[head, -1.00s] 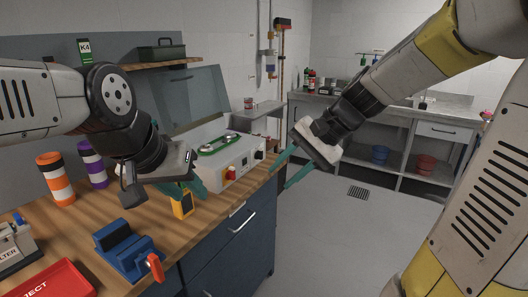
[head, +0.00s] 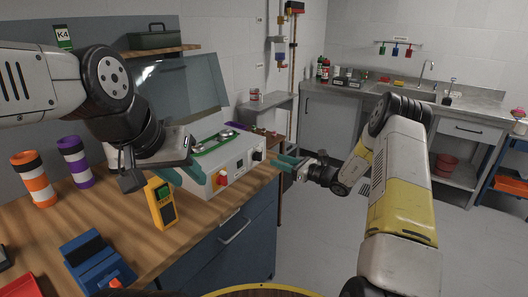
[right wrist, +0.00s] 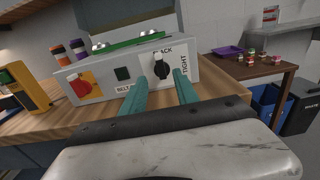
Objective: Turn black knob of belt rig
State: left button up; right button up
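The belt rig (head: 232,168) is a white box with a green belt on top, standing at the bench's right end. Its black knob (head: 257,154) is at the right of the front panel. In the right wrist view the knob (right wrist: 161,68) sits below a partly hidden "SLACK" label, with "TIGHT" to its right. My right gripper (head: 276,164) is open, its teal fingers pointing at the panel. In its wrist view the fingertips (right wrist: 160,78) lie to either side of the knob; contact cannot be told. My left gripper (head: 183,174) appears open and empty, left of the rig.
Open floor (head: 315,235) lies right of the bench.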

aim_at(261, 154)
jog(key=x, duration=0.7)
jog(key=shift+w+a, duration=0.25)
jog(key=shift+c, duration=0.5)
grip_shut()
